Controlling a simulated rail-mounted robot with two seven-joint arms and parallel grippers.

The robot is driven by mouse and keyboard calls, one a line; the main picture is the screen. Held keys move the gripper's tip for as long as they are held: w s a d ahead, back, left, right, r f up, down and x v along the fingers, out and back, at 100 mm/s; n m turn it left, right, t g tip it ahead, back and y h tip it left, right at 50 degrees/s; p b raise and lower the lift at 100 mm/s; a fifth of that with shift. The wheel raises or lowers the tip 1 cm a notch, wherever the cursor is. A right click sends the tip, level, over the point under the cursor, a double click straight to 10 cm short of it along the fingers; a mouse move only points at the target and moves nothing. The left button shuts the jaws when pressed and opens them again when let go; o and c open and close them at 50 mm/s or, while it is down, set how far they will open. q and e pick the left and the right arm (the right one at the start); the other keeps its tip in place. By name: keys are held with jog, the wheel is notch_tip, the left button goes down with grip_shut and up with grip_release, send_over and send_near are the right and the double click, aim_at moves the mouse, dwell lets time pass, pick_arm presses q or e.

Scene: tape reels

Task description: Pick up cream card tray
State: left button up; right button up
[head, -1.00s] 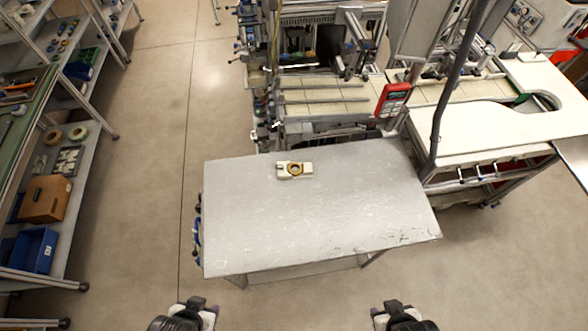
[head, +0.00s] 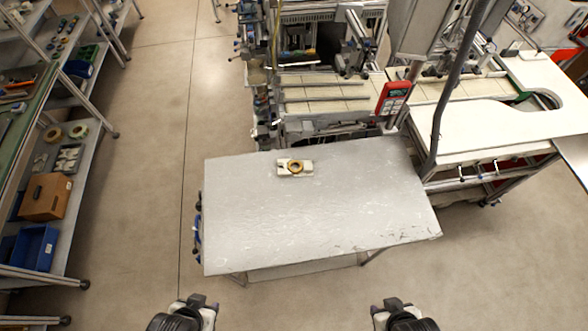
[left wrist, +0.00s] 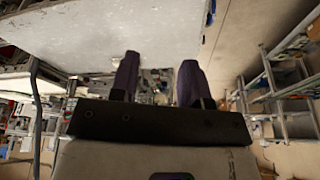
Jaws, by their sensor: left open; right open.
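The cream card tray (head: 283,171) lies flat on the far part of the grey table (head: 320,215), near its back edge. My left gripper (head: 202,301) is at the bottom of the head view, in front of the table's near left corner and well apart from the tray. In the left wrist view its two fingers (left wrist: 158,82) are spread with nothing between them. My right gripper (head: 395,304) is at the bottom of the head view, right of the left one, open and away from the table.
A machine with a red panel (head: 393,97) stands behind the table, and a dark pole (head: 440,110) rises at its back right corner. Shelves with a blue bin (head: 35,248) and a brown box (head: 45,197) stand at left. The table around the tray is clear.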

dwell(0.4)
pick_arm(q)
jog(key=o, duration=0.8)
jog(key=shift+w+d, duration=0.1)
